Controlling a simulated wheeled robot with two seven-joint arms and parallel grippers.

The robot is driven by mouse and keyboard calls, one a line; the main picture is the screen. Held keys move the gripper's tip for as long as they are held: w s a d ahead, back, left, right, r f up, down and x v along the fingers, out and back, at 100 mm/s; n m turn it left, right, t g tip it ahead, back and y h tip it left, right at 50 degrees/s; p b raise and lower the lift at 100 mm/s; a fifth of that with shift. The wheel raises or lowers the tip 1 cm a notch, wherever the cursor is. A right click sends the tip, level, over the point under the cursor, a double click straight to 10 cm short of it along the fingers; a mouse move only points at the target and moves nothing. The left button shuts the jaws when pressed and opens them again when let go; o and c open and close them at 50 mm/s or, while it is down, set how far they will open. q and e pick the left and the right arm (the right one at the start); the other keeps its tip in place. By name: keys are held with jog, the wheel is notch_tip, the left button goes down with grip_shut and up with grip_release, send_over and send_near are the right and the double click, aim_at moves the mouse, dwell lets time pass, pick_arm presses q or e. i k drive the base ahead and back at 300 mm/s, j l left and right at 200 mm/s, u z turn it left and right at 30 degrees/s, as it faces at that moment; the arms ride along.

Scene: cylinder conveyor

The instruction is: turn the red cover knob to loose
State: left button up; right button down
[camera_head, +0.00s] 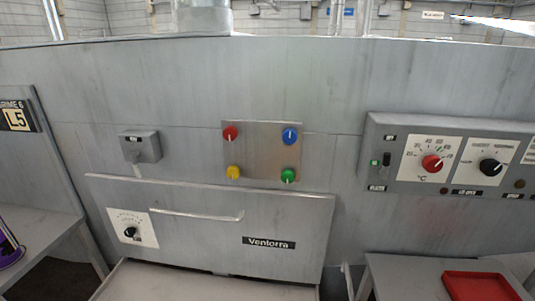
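A square metal cover plate (262,155) is on the grey machine front, near the middle of the head view. A red knob (230,132) sits at its upper left corner. A blue knob (290,136) is at the upper right, a yellow knob (233,172) at the lower left and a green knob (288,175) at the lower right. The blue knob's light mark looks about upright; the red knob's mark is too small to read. Neither of my grippers is in view, and nothing covers the plate.
A control box (381,140) at right carries another red knob (432,163) on a °C dial and a black knob (490,167). Below the plate is a drawer-like panel (200,240) with a bar handle. A red tray (480,286) lies on a table at lower right.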

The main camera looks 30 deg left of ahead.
aim_at(230, 133)
jog(key=u, duration=1.3)
